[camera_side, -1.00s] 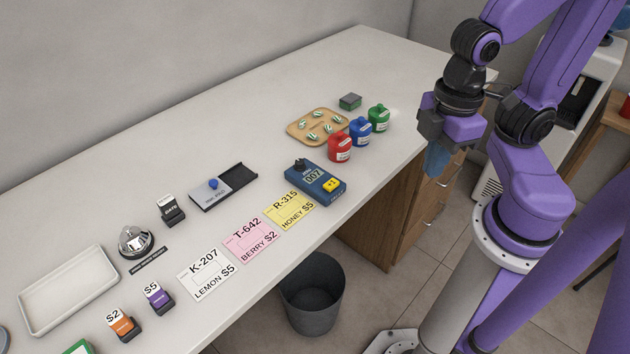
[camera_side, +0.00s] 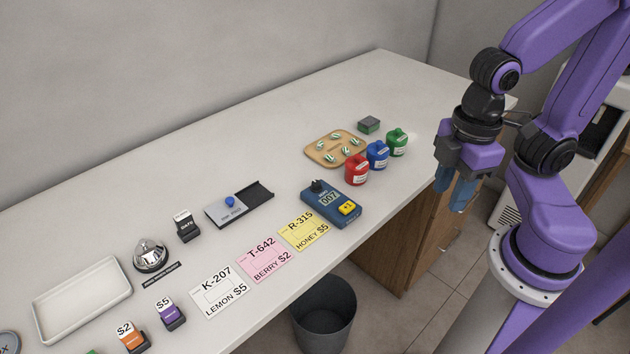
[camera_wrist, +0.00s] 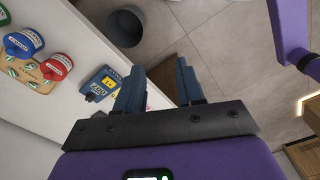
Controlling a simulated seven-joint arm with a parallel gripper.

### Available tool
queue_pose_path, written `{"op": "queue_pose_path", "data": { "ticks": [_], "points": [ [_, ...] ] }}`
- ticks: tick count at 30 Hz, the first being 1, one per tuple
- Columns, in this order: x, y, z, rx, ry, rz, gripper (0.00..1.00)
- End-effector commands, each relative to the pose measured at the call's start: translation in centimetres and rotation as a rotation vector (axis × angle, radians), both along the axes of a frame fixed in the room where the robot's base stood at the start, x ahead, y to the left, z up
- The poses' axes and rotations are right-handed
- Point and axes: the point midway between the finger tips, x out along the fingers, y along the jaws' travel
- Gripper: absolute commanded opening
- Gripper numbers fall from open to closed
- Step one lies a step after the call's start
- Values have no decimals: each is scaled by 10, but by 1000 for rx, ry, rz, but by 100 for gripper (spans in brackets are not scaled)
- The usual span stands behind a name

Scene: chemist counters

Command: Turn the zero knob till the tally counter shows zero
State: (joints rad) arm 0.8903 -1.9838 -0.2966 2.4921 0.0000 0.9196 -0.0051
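The tally counter (camera_side: 345,220) is a blue box on the counter top, left of my gripper in the side view. Its display (camera_side: 328,198) reads 007. A yellow +1 button (camera_side: 347,208) is on its near end, and a black knob (camera_side: 318,186) stands at its far end. The tally counter also shows in the wrist view (camera_wrist: 99,88), left of my fingers, with its display upside down. My gripper (camera_side: 449,200) has blue fingers pointing down, off the counter's front edge and apart from everything. In the wrist view its fingers (camera_wrist: 159,66) are apart with nothing between them.
Red (camera_side: 356,170), blue (camera_side: 377,155) and green (camera_side: 397,142) jars stand between my gripper and the wooden tray (camera_side: 312,150). Price cards (camera_side: 303,230) lie left of the tally counter. A grey bin (camera_side: 324,318) stands on the floor below the edge.

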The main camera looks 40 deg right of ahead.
Motion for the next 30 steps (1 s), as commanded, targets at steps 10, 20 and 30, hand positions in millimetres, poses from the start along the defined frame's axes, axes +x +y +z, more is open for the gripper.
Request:
{"op": "queue_pose_path", "data": {
  "ticks": [10,20,30],
  "points": [
    [85,49,20,-105,8,33,49],
    [191,87,28,-233,52,65,49],
    [288,98,19,-344,135,79,49]
  ]
}}
